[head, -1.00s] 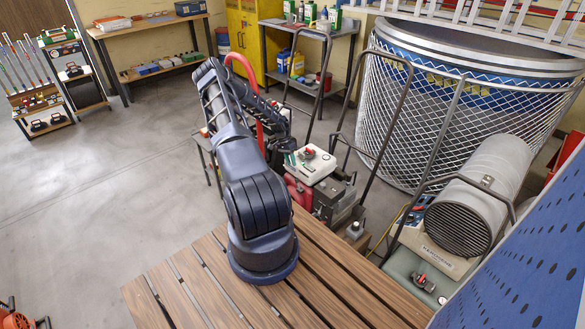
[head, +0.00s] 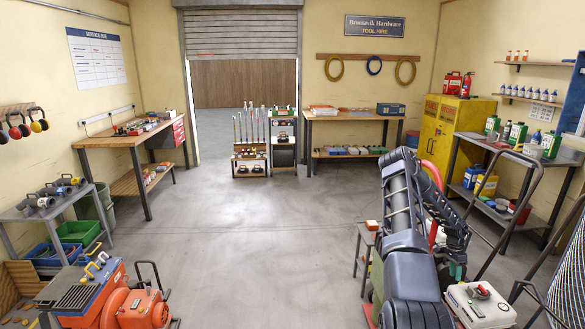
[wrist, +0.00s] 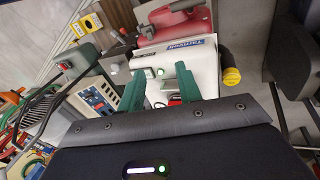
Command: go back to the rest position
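My gripper (wrist: 160,78) shows in the wrist view as two green fingers standing apart with nothing held between them. In the head view my arm rises at the lower right and folds over. The gripper end is partly hidden behind the arm there. The white-topped machine (head: 478,304) stands just right of the arm.
A shelf of bottles (head: 500,205) and a yellow cabinet (head: 450,130) stand at the right. An orange machine (head: 125,300) is at the lower left, near a workbench (head: 120,142). The middle floor (head: 250,220) is clear up to the tool rack (head: 250,160).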

